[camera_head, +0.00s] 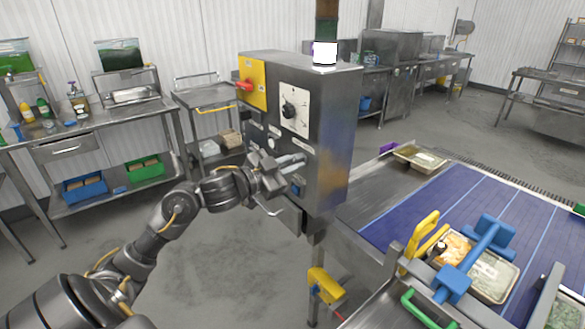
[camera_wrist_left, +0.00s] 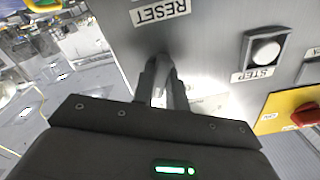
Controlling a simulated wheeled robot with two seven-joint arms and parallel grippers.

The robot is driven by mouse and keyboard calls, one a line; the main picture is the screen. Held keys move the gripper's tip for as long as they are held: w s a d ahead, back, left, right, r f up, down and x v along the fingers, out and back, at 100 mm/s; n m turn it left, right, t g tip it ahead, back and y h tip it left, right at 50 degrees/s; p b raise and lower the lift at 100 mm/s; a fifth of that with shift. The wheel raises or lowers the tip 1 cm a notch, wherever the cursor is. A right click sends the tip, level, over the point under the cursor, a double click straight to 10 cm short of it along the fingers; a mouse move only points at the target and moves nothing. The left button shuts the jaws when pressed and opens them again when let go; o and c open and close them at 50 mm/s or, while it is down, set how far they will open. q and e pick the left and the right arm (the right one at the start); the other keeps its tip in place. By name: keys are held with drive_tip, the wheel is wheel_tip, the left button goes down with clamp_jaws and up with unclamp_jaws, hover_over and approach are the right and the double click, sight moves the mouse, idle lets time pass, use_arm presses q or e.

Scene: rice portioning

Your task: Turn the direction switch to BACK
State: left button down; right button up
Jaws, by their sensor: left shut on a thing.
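The steel control box (camera_head: 335,130) stands in the middle of the head view. My left gripper (camera_head: 299,161) reaches its front panel from the left, below the black dial (camera_head: 289,110). In the left wrist view its two fingers (camera_wrist_left: 165,88) are close together against the panel, shut on the small knob of the direction switch. The knob is hidden between the fingers and its position cannot be read. A pale label beside the fingers (camera_wrist_left: 210,103) is partly covered. No BACK mark is readable. My right gripper is not in view.
The STEP button (camera_wrist_left: 265,52), the RESET label (camera_wrist_left: 160,11) and a red switch on a yellow plate (camera_wrist_left: 305,114) are close to my left gripper. A blue conveyor belt (camera_head: 420,215) with trays lies to the right. Open floor (camera_head: 225,245) lies below the gripper.

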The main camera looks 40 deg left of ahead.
use_arm(q)
drive_tip(key=shift+f+m, duration=0.1)
drive_tip(key=shift+m, duration=0.3)
drive_tip(key=shift+m+b, duration=0.4)
drive_tip(key=shift+m, duration=0.1)
drive_tip(key=shift+c, duration=1.8)
unclamp_jaws()
drive_tip(key=p+v, duration=0.1)
drive_tip(key=v, duration=0.7)
